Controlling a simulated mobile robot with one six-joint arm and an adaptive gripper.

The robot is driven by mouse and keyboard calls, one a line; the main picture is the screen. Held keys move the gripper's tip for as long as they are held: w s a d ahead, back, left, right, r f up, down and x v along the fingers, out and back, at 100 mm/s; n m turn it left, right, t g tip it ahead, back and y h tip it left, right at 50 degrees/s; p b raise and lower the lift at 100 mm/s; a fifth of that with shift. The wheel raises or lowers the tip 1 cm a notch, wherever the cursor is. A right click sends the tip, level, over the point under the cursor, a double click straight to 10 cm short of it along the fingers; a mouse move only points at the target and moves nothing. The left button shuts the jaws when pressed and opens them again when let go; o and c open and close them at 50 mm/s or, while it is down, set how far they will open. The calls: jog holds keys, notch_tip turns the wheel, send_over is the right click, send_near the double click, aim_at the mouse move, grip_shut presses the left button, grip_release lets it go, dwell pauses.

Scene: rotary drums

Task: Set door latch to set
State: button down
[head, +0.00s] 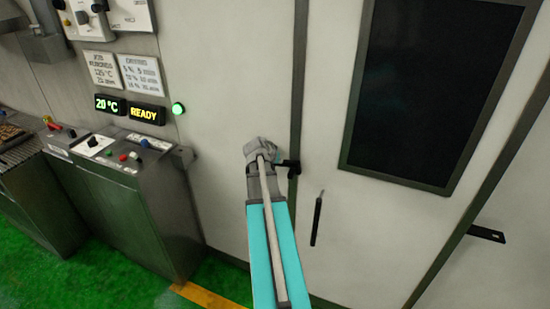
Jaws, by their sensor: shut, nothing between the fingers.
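The door latch (291,166) appears as a small black lever at the dark seam on the left edge of the white door (345,215). My gripper (262,150) is in front of the wall panel just left of the latch, at the end of my teal arm. It is shut with nothing held. Its fingertips are mostly hidden by my wrist, and I cannot tell whether they touch the latch. No latch marking can be read.
A black pull handle (317,217) and a dark window (430,90) are on the door. A control console (120,160) stands left, below a lit READY display (147,113) and green lamp (178,109). Green floor (150,285) shows at lower left.

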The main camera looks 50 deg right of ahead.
jog(key=shift+s+d+f+t+b, duration=0.1)
jog(key=shift+s+f+t+b, duration=0.1)
jog(key=shift+f+b, duration=0.25)
jog(key=shift+s+f+t+b, duration=0.15)
jog(key=shift+f+b, duration=0.1)
jog(key=shift+f, duration=0.3)
jog(key=shift+r, duration=0.1)
jog(key=d+r+p+v, duration=0.2)
jog(key=p+v, duration=0.9)
jog(key=v, duration=0.1)
jog(key=shift+r, duration=0.35)
jog(key=shift+s+a, duration=0.15)
dwell(0.6)
